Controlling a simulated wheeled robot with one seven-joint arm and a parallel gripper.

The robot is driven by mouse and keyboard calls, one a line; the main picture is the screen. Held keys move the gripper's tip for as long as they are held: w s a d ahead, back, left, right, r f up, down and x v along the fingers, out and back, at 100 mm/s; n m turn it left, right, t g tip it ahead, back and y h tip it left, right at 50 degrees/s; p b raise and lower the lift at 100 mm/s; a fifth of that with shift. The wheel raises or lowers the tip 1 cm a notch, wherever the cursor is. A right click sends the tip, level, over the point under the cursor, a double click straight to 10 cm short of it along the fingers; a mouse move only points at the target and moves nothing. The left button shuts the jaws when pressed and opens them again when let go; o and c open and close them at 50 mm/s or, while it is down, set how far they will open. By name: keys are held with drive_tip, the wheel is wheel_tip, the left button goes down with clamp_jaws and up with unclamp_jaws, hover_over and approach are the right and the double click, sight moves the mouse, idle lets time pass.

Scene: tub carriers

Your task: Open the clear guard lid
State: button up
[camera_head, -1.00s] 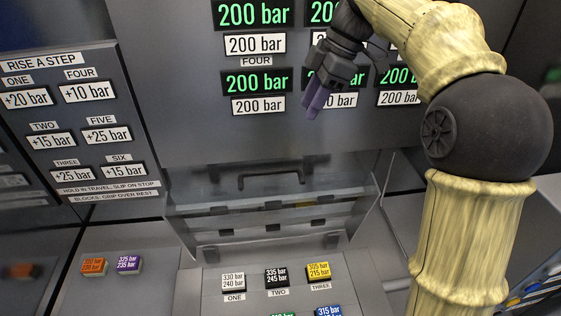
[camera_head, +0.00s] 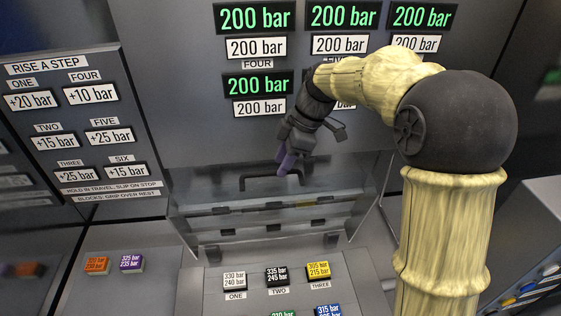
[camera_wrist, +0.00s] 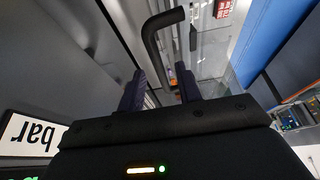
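The clear guard lid (camera_head: 215,198) is a see-through panel below the pressure displays, over a row of dark slots. Its black bar handle (camera_head: 244,182) is near the lid's upper edge. My gripper (camera_head: 286,166) is at the right end of the handle in the head view, fingers pointing down. In the wrist view the two dark purple fingers (camera_wrist: 160,92) are spread apart, with the bent handle (camera_wrist: 152,45) showing beyond and between them. The fingers do not close on it. Whether they touch it I cannot tell. My gripper hides the handle's right end in the head view.
Upright display panels (camera_head: 180,90) stand close behind and above my gripper. Below the lid is a sloping desk with labelled blocks, among them a white one (camera_head: 235,281) and a yellow one (camera_head: 318,270). Orange (camera_head: 96,265) and purple (camera_head: 131,263) blocks lie at left.

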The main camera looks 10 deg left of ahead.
drive_tip(key=shift+x, duration=0.95)
drive_tip(key=shift+w, duration=0.1)
drive_tip(key=shift+r, duration=0.1)
clamp_jaws()
